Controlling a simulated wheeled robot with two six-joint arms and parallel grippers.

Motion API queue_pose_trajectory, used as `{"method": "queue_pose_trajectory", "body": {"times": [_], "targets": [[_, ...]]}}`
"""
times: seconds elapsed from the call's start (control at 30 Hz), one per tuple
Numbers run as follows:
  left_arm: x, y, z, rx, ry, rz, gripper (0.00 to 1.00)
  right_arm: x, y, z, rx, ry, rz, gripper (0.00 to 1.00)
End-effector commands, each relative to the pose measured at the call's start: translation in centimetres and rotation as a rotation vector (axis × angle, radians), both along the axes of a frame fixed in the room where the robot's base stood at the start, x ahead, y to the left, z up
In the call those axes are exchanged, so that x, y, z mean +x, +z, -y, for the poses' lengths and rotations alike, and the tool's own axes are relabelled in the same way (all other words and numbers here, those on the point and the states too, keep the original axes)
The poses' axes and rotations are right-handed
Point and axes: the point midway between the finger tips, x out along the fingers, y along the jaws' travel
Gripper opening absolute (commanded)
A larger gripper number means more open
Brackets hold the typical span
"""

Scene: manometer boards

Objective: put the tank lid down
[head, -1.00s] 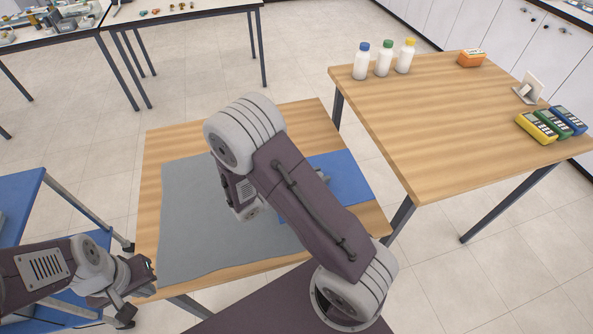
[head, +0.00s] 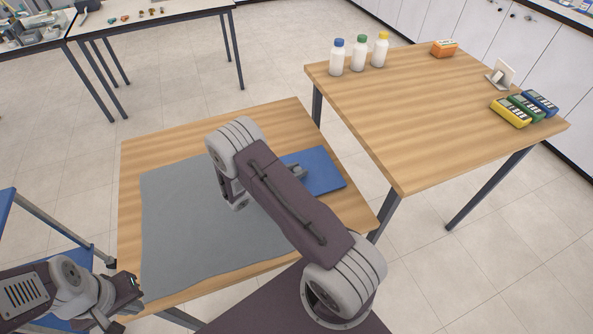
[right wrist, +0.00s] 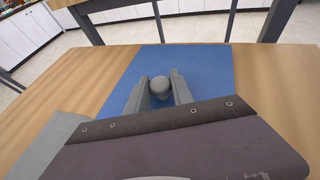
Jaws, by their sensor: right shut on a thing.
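My right gripper (right wrist: 160,92) is shut on a small grey round knob (right wrist: 160,86), which I take for the tank lid's handle. The rest of the lid is not clear to see. Beneath lies a flat blue sheet (right wrist: 205,62) on the wooden table; I cannot tell whether the held thing touches it. In the head view my right arm hides most of this spot; the blue sheet (head: 325,178) shows beside the arm, with a small grey part over it. My left gripper (head: 124,303) is empty, its fingers apart, by the table's left front corner.
A grey mat (head: 185,225) covers much of the near table (head: 140,155). A second wooden table (head: 420,120) on the right holds white bottles with coloured caps (head: 360,54), an orange box (head: 444,48) and handheld meters (head: 525,106). A blue cart stands at the left.

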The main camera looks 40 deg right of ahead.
Motion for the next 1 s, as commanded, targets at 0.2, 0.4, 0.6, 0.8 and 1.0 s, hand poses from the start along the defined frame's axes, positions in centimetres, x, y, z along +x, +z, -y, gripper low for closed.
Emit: {"method": "queue_pose_trajectory", "body": {"times": [0.2, 0.4, 0.6, 0.8, 1.0], "targets": [[0.0, -0.5, 0.0, 0.0, 0.0, 0.0, 0.0, 0.0, -0.6, 0.0, 0.0, 0.0, 0.0, 0.0], [0.0, -0.4, 0.0, 0.0, 0.0, 0.0, 0.0, 0.0, -0.4, 0.0, 0.001, -0.001, -0.001, 0.5], [0.0, -0.2, 0.0, 0.0, 0.0, 0.0, 0.0, 0.0, -0.2, 0.0, 0.0, -0.001, 0.0, 0.5], [0.0, 0.1, 0.0, 0.0, 0.0, 0.0, 0.0, -0.3, 1.2, -2.9, 0.001, 0.006, 0.001, 0.5], [0.0, 0.1, 0.0, 0.0, 0.0, 0.0, 0.0, -1.0, 3.3, -7.7, 0.0, 0.004, 0.003, 0.5]]}}
